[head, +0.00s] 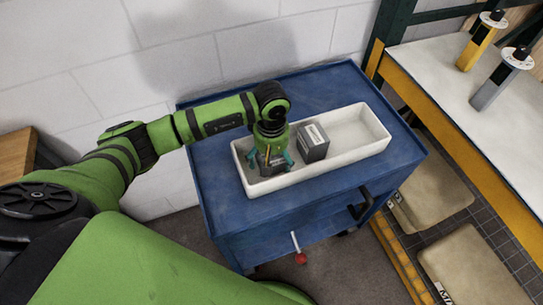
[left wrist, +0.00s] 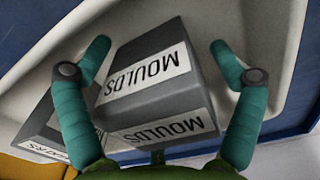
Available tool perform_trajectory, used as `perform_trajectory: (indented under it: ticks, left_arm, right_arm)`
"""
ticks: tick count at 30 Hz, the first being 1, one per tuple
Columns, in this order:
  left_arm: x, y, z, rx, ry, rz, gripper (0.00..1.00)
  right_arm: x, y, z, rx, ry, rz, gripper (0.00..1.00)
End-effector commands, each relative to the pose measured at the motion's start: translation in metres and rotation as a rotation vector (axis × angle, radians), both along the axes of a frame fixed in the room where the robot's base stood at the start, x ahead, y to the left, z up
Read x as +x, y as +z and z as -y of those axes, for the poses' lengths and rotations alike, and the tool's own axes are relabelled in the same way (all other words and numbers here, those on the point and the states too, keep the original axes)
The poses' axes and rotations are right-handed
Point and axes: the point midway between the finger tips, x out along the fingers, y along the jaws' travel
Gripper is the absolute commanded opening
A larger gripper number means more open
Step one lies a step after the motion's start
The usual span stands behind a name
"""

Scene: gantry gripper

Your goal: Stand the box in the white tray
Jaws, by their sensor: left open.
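The white tray (head: 376,138) is long and shallow and lies on a blue cabinet. A grey box (left wrist: 147,60) with white MOULDS labels on two faces is between my left gripper's teal fingers in the left wrist view. In the head view its dark body shows partly under my left gripper (head: 269,161), inside the tray's left part. The gripper is open, with a finger on each side of the box. Its underside is hidden, so I cannot tell whether it rests on the tray floor. My right gripper is not in view.
A second grey box (head: 312,142) with a white label stands in the tray just right of the gripper. It also shows at the left wrist view's lower left (left wrist: 49,125). The tray's right end is empty. A white-topped bench (head: 445,60) stands at the right.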

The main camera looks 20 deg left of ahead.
Motion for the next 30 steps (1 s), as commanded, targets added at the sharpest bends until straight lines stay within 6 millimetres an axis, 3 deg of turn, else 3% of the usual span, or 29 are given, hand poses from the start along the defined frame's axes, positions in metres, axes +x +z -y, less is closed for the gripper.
perform_trajectory:
  ticks: [5,12,18,30]
  left_arm:
    - [0.002,0.023,0.000,0.001,-0.002,0.006,0.93]
    - [0.001,0.076,0.000,0.001,-0.002,0.008,0.93]
    - [0.001,0.109,0.000,0.001,0.001,0.004,0.93]
    - [-0.001,0.122,0.000,0.000,0.000,0.000,0.93]
  right_arm:
    - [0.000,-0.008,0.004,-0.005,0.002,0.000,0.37]
    - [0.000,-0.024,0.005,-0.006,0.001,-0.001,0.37]
    - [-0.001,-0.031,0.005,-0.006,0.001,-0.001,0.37]
    - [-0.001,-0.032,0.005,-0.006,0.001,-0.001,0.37]
